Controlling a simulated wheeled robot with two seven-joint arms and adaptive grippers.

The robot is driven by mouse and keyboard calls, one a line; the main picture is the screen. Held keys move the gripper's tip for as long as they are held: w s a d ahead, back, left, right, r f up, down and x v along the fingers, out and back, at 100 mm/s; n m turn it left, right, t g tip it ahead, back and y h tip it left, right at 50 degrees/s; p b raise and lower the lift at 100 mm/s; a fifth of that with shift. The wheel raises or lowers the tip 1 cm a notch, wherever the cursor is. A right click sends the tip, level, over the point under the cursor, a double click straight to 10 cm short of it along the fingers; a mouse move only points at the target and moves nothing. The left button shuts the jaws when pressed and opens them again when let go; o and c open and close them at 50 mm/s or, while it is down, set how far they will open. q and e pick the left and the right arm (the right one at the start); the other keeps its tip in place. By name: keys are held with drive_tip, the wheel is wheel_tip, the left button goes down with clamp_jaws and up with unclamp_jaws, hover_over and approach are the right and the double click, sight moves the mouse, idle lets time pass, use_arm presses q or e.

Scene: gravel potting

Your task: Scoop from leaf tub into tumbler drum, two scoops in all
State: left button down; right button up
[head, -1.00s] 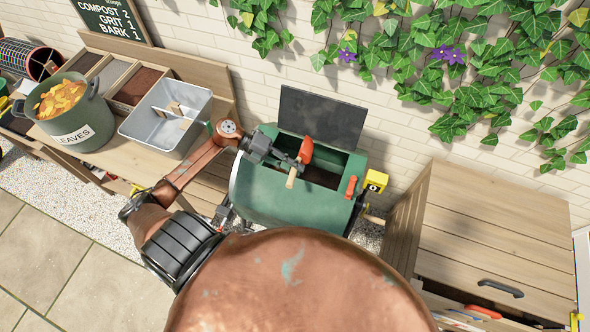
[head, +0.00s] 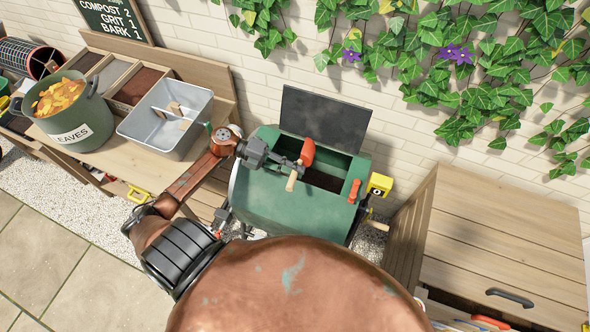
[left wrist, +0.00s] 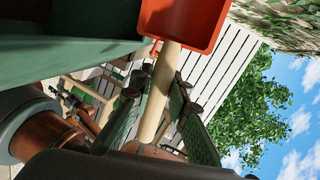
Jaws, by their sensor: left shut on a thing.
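My left gripper (head: 287,165) is shut on the wooden handle of an orange-red scoop (head: 308,152). It holds the scoop over the open hatch of the green tumbler drum (head: 270,200). In the left wrist view the scoop (left wrist: 185,18) and its pale handle (left wrist: 160,95) show between the fingers, with the green drum (left wrist: 80,52) beside them. I cannot see whether the scoop holds anything. The dark hatch lid (head: 325,118) stands open at the back. The green leaf tub (head: 95,122), labelled LEAVES, holds orange leaves (head: 58,97). My right gripper is not in view.
A grey divided tray (head: 140,128) and a wooden box of compartments (head: 125,90) stand on the bench beside the tub. A yellow counter (head: 379,184) is on the drum's right. A wooden cabinet (head: 500,235) stands at right. The ivy-covered wall is behind.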

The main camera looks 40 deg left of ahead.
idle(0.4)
use_arm(q)
drive_tip(key=g+y+p, duration=0.1)
drive_tip(key=y+p, duration=0.1)
drive_tip(key=y, duration=0.1)
drive_tip(key=r+g+y+p, duration=0.1)
drive_tip(key=y+p, duration=0.1)
drive_tip(key=y, duration=0.1)
drive_tip(key=d+r+m+g+y+p, duration=0.1)
drive_tip(key=y+p, duration=0.1)
drive_tip(key=shift+w+r+g+y+p, duration=0.1)
drive_tip(key=shift+w+g+y+p, duration=0.2)
drive_tip(key=shift+y, duration=0.1)
drive_tip(key=y+p, duration=0.2)
drive_tip(key=d+g+y+p, duration=0.1)
drive_tip(key=y+p, duration=0.1)
drive_tip(key=y, duration=0.1)
drive_tip(key=y+p, duration=0.2)
drive_tip(key=shift+w+d+r+y, duration=0.1)
drive_tip(key=shift+d+r+y, duration=0.15)
drive_tip(key=shift+d+y, duration=0.15)
drive_tip(key=shift+a, duration=0.1)
